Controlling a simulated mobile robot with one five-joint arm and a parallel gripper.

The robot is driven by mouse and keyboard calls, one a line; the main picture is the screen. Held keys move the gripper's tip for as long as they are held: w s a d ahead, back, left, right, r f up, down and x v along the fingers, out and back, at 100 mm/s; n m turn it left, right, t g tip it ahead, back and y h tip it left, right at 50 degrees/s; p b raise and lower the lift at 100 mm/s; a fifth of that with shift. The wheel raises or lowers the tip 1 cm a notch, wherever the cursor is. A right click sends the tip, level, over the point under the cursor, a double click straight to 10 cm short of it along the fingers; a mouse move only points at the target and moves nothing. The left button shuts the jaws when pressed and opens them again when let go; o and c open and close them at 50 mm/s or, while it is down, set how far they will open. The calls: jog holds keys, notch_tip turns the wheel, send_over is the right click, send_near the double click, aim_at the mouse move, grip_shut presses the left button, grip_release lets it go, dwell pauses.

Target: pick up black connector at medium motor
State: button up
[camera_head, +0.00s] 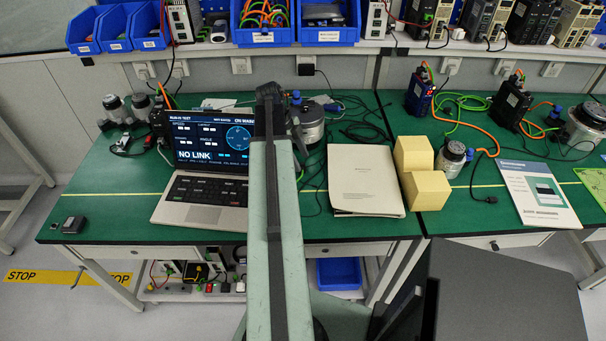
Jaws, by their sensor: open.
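My arm rises from the bottom centre, a pale green link with a dark strip, to a dark end above the laptop's right edge. My gripper's fingers cannot be made out, and nothing of my arm is near the motor.
Yellow blocks (427,190) and a white booklet (540,194) flank the motor. A laptop (208,160) and a manual (364,180) lie further left. Black and blue drives (419,94) with orange and green cables stand behind. A shelf (400,47) runs along the back.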

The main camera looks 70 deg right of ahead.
aim_at(302, 163)
jog(key=b+x, duration=0.1)
jog(key=x, duration=0.2)
jog(key=shift+f+b, duration=0.25)
jog(key=shift+b, duration=0.15)
jog(key=shift+r, duration=0.2)
grip_shut()
notch_tip(302, 163, up, 22)
jog(key=p, duration=2.2)
jog(key=shift+f, duration=0.2)
jog(key=w+d, duration=0.2)
jog(key=d, duration=0.8)
jog(key=shift+d, duration=0.15)
jog(key=shift+d, duration=0.1)
